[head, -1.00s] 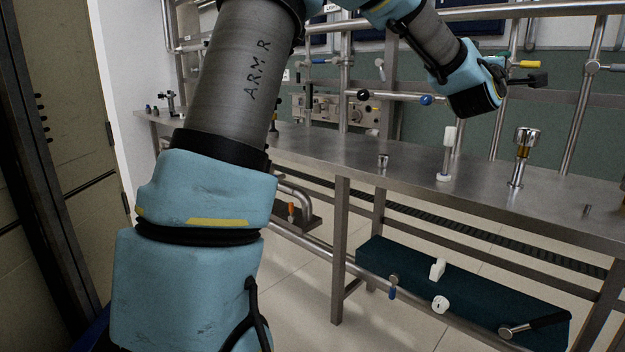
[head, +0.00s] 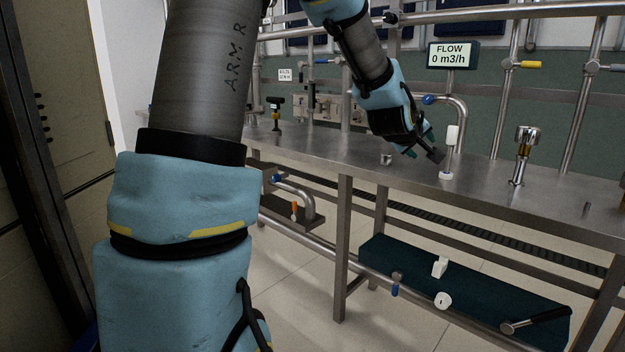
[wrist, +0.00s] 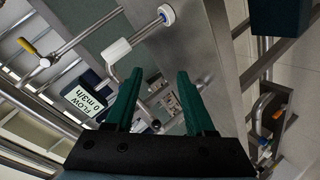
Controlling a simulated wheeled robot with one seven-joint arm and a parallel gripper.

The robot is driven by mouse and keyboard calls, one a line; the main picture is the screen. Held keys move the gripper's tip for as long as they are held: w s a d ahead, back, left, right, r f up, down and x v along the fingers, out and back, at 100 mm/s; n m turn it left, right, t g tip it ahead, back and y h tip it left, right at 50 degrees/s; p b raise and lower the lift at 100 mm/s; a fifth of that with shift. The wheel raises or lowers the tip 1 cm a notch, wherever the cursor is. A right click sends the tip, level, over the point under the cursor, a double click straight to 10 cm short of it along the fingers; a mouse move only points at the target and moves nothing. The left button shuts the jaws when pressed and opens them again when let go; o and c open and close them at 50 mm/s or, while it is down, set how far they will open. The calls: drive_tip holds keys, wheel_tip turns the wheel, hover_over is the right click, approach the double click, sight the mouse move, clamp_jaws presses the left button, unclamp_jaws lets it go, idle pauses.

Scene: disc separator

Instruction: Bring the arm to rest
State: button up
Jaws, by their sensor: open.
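My gripper (head: 426,146) hangs just above the steel bench (head: 330,152) in the head view, left of a white-handled fitting (head: 449,150). In the wrist view its two green fingers (wrist: 157,90) stand apart with nothing between them. Past the fingers, the wrist view shows the bench top (wrist: 192,45) and the white-handled fitting (wrist: 122,48) to the left. My arm reaches from the left side of the head view across to the bench.
A flow display (head: 453,55) reading 0 m3/h stands behind the bench. A metal-capped post (head: 524,150) rises at the right. Pipes and valves line the back. Open floor lies in front.

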drive_tip(key=s+a+f+m+g+y, duration=0.1)
drive_tip(key=s+a+f+y, duration=0.2)
drive_tip(key=a, duration=0.4)
drive_tip(key=s+a+f+m+g+y, duration=0.1)
drive_tip(key=s+a+f+g, duration=0.1)
drive_tip(key=a+f, duration=0.35)
drive_tip(key=s+a+f+m+g+y, duration=0.1)
drive_tip(key=s+a+f, duration=0.2)
drive_tip(key=a, duration=0.5)
drive_tip(key=s+a+f+m+g+y, duration=0.1)
drive_tip(key=s+a+f+g, duration=0.15)
drive_tip(key=s+a, duration=0.35)
drive_tip(key=s+a+f+m+g+y, duration=0.1)
drive_tip(key=s+a+f+g+y, duration=0.15)
drive_tip(key=s+a, duration=0.4)
wheel_tip(320, 180, up, 20)
drive_tip(key=p, duration=2)
drive_tip(key=shift+w+d+h, duration=0.15)
drive_tip(key=shift+d+h, duration=0.3)
